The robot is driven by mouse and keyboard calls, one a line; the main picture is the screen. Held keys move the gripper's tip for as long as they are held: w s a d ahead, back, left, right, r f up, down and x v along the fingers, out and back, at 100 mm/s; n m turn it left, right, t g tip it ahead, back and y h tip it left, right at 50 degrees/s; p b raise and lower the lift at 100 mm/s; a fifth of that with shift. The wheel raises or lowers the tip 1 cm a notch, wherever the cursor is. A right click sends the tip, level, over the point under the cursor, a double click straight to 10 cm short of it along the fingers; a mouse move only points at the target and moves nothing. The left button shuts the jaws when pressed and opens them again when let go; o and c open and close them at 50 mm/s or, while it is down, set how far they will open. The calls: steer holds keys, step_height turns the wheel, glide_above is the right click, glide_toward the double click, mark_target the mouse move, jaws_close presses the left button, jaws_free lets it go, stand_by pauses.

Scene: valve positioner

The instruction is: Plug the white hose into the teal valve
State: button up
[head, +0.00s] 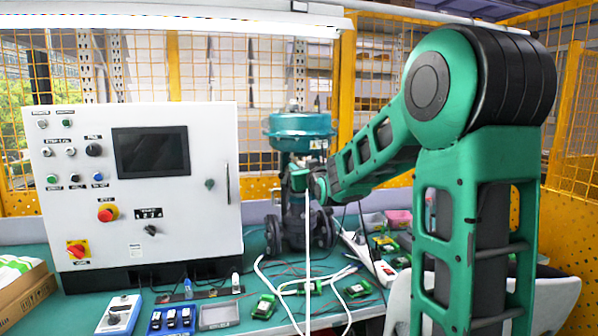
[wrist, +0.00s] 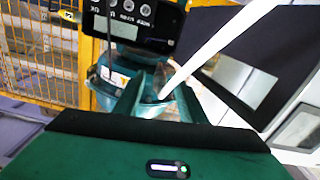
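The teal valve (head: 300,128) stands on the bench, its round teal top above a dark body with flanges. It also shows in the wrist view (wrist: 112,78), behind my fingers. My gripper (head: 299,181) is just below the teal top, in front of the valve's body. It appears shut on the white hose (head: 307,240), which hangs straight down from it to the bench. In the wrist view the hose (wrist: 218,42) runs from the upper right down between my fingers (wrist: 163,92). My gripper hides part of the valve, and I cannot tell whether the hose touches it.
A white control panel (head: 75,185) with a screen and knobs stands left of the valve. Cables, green circuit boards (head: 264,306), small trays (head: 219,315) and a white power strip (head: 368,257) crowd the bench. A black labelled unit (wrist: 135,25) is close beyond my fingers. Yellow fencing (head: 270,75) stands behind.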

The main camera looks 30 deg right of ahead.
steer(key=v, duration=1)
steer(key=shift+s+a, duration=0.15)
steer(key=shift+s, duration=0.2)
steer(key=shift+f, duration=0.15)
steer(key=s+f+m+g+y, duration=0.1)
steer(key=s+f+m+g, duration=0.1)
steer(key=s+f+g, duration=1.05)
steer(key=s+a+f+m+g+y, duration=0.1)
steer(key=s+a+f, duration=0.1)
steer(key=s, duration=0.6)
steer(key=s+a+f+g+y, duration=0.1)
steer(key=s+f+g, duration=0.1)
steer(key=s+f, duration=0.3)
steer(key=s+a+f+m+g+y, duration=0.1)
steer(key=s+a+f+g+y, duration=0.1)
steer(key=s, duration=1)
steer(key=shift+a+f+m, duration=0.3)
steer(key=shift+f, duration=0.6)
